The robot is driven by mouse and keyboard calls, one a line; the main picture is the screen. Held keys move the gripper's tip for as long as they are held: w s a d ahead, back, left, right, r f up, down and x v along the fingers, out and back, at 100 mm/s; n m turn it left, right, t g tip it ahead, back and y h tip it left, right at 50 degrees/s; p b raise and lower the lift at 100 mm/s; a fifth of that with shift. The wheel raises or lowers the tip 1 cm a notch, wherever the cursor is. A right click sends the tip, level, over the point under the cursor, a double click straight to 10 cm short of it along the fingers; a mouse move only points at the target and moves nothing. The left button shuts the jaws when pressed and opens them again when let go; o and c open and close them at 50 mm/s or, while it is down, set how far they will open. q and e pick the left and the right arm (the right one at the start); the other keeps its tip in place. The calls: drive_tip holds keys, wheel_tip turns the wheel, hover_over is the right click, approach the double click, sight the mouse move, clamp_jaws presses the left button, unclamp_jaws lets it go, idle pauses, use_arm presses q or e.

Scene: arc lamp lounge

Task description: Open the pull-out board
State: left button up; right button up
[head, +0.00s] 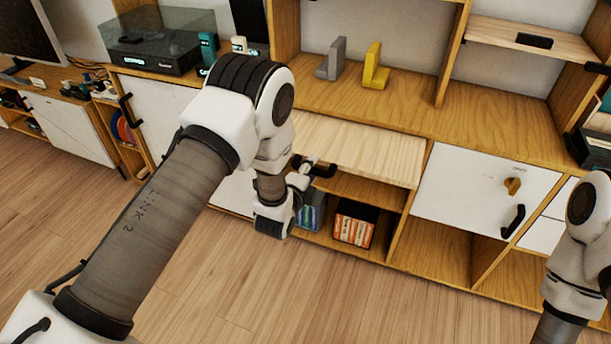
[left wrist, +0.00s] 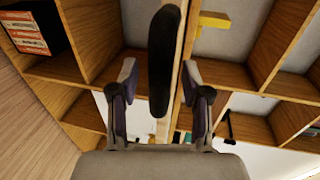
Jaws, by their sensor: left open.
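The pull-out board (head: 365,150) is a pale wood slab that extends out from under the cabinet top. Its black handle (head: 322,170) is at the front edge. My left gripper (head: 303,172) is at that handle, partly hidden by my own arm in the head view. In the left wrist view, my left gripper (left wrist: 160,90) is open, with one finger on each side of the black handle (left wrist: 163,60). Gaps show between the handle and both fingers. The board's thin pale edge (left wrist: 187,45) runs behind the handle. My right gripper is outside both views.
Below the board is an open compartment with a box of orange-and-white items (head: 355,223). A white door (head: 485,190) is to its right. Grey (head: 332,60) and yellow (head: 376,68) bookends stand on the cabinet top. The wooden floor (head: 300,300) in front is clear.

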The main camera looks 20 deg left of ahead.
use_arm(q)
drive_tip(key=v, duration=1.1)
drive_tip(key=shift+s, duration=0.25)
drive_tip(key=s+a+f+n+g+p, duration=0.1)
drive_tip(key=s+f+n+g, duration=0.3)
drive_tip(key=s, duration=0.5)
drive_tip(key=s+a+f+n+g+p, duration=0.1)
drive_tip(key=s+f+n+g+p, duration=0.2)
drive_tip(key=s+f+n+g, duration=0.2)
drive_tip(key=s+a+f+n+g+p, duration=0.2)
drive_tip(key=s+f+n+g, duration=0.2)
drive_tip(key=s+n, duration=0.5)
drive_tip(key=s+g, duration=0.2)
drive_tip(key=s, duration=0.4)
drive_tip(key=shift+f+n+g, duration=0.25)
drive_tip(key=shift+n+g, duration=0.05)
drive_tip(key=shift+n, duration=0.1)
